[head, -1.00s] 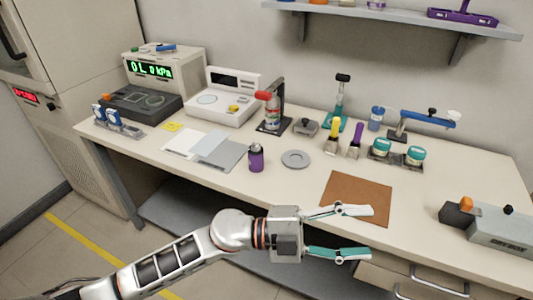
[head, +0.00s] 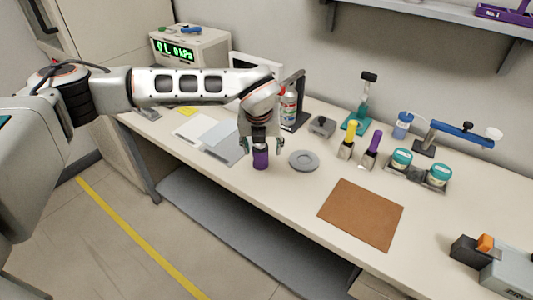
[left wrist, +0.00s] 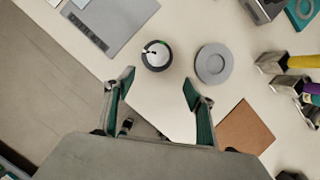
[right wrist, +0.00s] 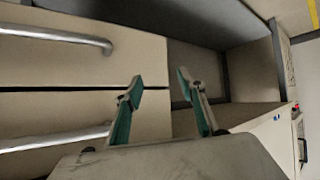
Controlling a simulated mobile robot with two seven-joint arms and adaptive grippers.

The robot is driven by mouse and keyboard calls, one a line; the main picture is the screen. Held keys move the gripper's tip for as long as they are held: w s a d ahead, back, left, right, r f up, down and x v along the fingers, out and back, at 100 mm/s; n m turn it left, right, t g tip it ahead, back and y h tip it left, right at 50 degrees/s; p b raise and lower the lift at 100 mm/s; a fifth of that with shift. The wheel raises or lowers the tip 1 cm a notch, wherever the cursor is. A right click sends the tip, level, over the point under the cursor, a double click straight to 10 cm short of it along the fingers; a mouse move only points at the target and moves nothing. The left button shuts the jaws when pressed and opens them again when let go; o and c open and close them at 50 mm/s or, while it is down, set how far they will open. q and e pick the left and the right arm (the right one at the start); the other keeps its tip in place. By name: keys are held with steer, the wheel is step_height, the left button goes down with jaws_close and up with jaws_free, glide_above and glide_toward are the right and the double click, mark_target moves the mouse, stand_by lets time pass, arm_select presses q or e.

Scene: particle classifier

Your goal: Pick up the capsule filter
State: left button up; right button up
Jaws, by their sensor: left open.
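A small upright purple cylinder (head: 261,159), which I take to be the capsule filter, stands near the table's front edge. In the left wrist view its round dark top (left wrist: 157,56) with a pale fitting lies just beyond the fingertips, between their lines. My left gripper (head: 262,147) is open above it, pointing down, with nothing held. The fingers hide the cylinder's upper part in the head view. My right gripper (right wrist: 160,78) is open and empty in front of drawers, in the right wrist view only.
A grey disc (head: 303,160) lies close to the cylinder's right. Grey and white sheets (head: 215,138) lie to its left. A stand with a bottle (head: 289,105) is behind. A brown mat (head: 361,214) lies to the right. Drawer handles (right wrist: 60,37) are near my right gripper.

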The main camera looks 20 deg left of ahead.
mark_target(260, 150)
arm_select(q)
steer(key=shift+w+a+r, duration=0.2)
steer(key=shift+w+a, duration=0.15)
steer(key=shift+a, duration=0.15)
steer(key=shift+w+a+f, duration=0.1)
steer(key=shift+w+f, duration=0.05)
steer(key=shift+f, duration=0.15)
steer(key=x, duration=0.7)
steer(key=shift+w+r, duration=0.1)
steer(key=shift+w, duration=0.1)
jaws_close()
